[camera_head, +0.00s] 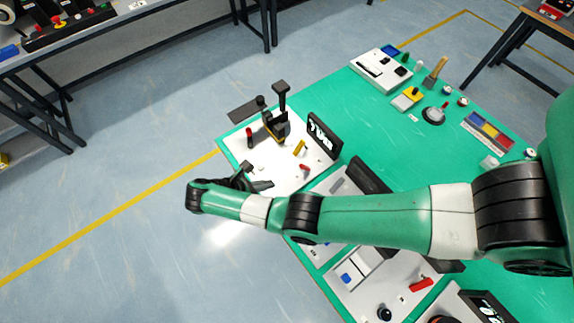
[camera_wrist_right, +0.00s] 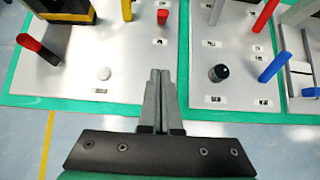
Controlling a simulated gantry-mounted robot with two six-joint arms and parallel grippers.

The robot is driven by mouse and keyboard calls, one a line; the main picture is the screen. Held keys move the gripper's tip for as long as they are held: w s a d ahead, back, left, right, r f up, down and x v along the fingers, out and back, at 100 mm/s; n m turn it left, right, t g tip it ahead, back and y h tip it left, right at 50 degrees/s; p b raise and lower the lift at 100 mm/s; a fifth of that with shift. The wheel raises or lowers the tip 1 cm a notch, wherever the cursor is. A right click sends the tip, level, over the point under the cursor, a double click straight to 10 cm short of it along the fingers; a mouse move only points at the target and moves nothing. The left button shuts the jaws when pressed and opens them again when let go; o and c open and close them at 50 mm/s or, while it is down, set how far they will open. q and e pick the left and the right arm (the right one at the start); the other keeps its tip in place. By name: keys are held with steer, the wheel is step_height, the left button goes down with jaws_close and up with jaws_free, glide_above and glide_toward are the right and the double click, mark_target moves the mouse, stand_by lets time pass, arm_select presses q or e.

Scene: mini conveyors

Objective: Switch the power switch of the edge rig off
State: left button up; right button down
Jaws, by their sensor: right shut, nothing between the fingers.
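My right gripper (camera_head: 260,184) reaches over the front edge of a light panel at the left corner of the green table. In the right wrist view its fingers (camera_wrist_right: 160,75) are shut and empty. The left panel (camera_wrist_right: 125,65) carries a red-and-black lever (camera_wrist_right: 36,46), a white button (camera_wrist_right: 103,73), a small red switch (camera_wrist_right: 162,17) and a yellow lever (camera_wrist_right: 126,10). The right panel (camera_wrist_right: 240,88) carries a black knob (camera_wrist_right: 218,72) and a blue lever (camera_wrist_right: 272,68). Labels are too small to read, so I cannot tell which is the power switch.
A black-and-yellow device (camera_head: 275,122) stands upright on the corner panel, beside a dark display (camera_head: 323,136). More panels and controls fill the green table (camera_head: 400,165); my right arm crosses above them. Open floor lies left of the table.

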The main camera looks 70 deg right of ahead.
mark_target(305, 168)
steer(key=shift+s+d+r, duration=0.1)
steer(key=shift+s+d, duration=0.05)
steer(key=b+x, duration=0.5)
steer(key=x, duration=0.3)
steer(key=s+d+p, duration=0.1)
steer(key=s+d, duration=0.1)
steer(key=d, duration=0.1)
steer(key=shift+d+r+p, duration=0.15)
steer(key=shift+d+p, duration=0.1)
steer(key=shift+p, duration=0.15)
steer(key=shift+s+d+r, duration=0.1)
steer(key=shift+s+d, duration=0.2)
steer(key=shift+d, duration=0.05)
